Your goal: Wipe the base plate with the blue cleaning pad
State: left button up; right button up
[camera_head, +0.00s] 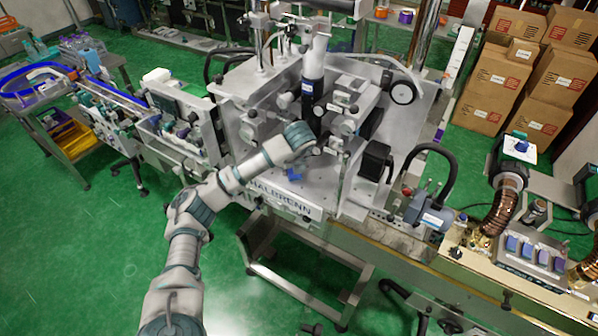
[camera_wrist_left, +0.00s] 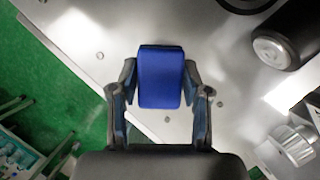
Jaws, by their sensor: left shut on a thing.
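The blue cleaning pad (camera_wrist_left: 161,78) is between the two fingers of my left gripper (camera_wrist_left: 161,85), which is shut on it. In the left wrist view the pad is over the grey metal base plate (camera_wrist_left: 115,25); whether it touches the plate cannot be told. In the head view a small part of the blue pad (camera_head: 294,174) shows below my left wrist, over the base plate (camera_head: 268,184) of the machine. My left arm reaches in from the bottom left, and its wrist hides most of the gripper there. My right gripper is not in view.
A dark upright cylinder (camera_head: 313,85) and a black motor block (camera_head: 375,160) stand close to the left gripper. In the wrist view a dark cylinder (camera_wrist_left: 282,45) and a metal knob (camera_wrist_left: 296,145) are at the right. Green floor lies beyond the plate's left edge.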

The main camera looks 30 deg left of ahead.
aim_at(316, 182)
pick_arm(q)
jog(key=a, duration=0.2)
jog(key=shift+w+a+f, duration=0.1)
jog(key=shift+a+f, duration=0.05)
jog(key=shift+a, duration=0.15)
jog(key=shift+w+a+r, duration=0.15)
jog(key=shift+a+r, duration=0.05)
jog(key=shift+d, duration=2.1)
jog(key=shift+s+d+f+b, duration=0.15)
jog(key=shift+d+b, duration=0.25)
jog(key=shift+d, duration=1.15)
jog(key=shift+s+d, duration=0.15)
jog(key=shift+d, duration=0.85)
jog(key=shift+s+d, duration=0.1)
jog(key=shift+d, duration=0.95)
jog(key=shift+b, duration=0.3)
